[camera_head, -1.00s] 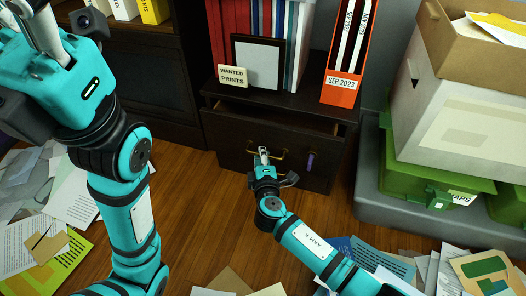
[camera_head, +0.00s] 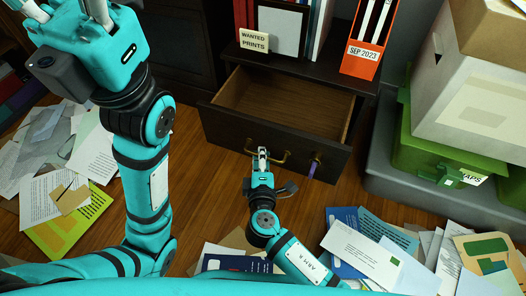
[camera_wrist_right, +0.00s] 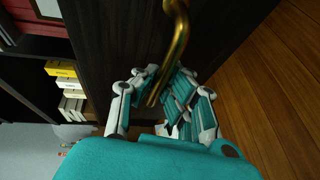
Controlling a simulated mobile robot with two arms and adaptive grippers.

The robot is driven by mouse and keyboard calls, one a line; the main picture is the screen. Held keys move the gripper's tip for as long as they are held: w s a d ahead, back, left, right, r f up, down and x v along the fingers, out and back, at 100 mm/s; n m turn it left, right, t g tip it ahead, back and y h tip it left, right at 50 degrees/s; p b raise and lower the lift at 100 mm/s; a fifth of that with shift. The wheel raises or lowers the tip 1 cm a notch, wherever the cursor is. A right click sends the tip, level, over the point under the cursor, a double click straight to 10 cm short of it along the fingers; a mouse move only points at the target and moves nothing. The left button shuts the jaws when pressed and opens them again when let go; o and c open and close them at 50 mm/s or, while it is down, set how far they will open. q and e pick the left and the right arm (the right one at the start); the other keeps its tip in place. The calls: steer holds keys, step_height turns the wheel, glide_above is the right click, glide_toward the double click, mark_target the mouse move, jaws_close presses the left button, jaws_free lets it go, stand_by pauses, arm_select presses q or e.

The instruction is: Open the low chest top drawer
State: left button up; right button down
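The low dark chest (camera_head: 320,68) stands at the back. Its top drawer (camera_head: 225,135) is pulled well out, and its bare wooden inside shows empty. A brass handle (camera_head: 284,157) is on the drawer front; it also shows in the right wrist view (camera_wrist_right: 180,40). My right gripper (camera_head: 262,153) is at this handle, with its fingers (camera_wrist_right: 165,95) closed around the bar in the wrist view; the exact contact is partly hidden. My left gripper (camera_head: 63,10) is raised at the top left, fingers spread apart, tips cut off by the frame edge, away from the chest.
An orange binder (camera_head: 360,50), a frame (camera_head: 281,30) and a sign (camera_head: 253,40) stand on the chest. Green (camera_head: 425,150) and white boxes (camera_head: 475,90) are at right. Papers (camera_head: 375,250) litter the floor.

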steer(key=c, duration=1.4)
jaws_free()
steer(key=shift+s, duration=0.25)
steer(key=s, duration=0.3)
steer(key=s+r, duration=0.1)
steer(key=s, duration=0.3)
steer(key=s+d+r, duration=0.1)
steer(key=s, duration=0.3)
steer(key=shift+s+r, duration=0.1)
steer(key=shift+s, duration=0.05)
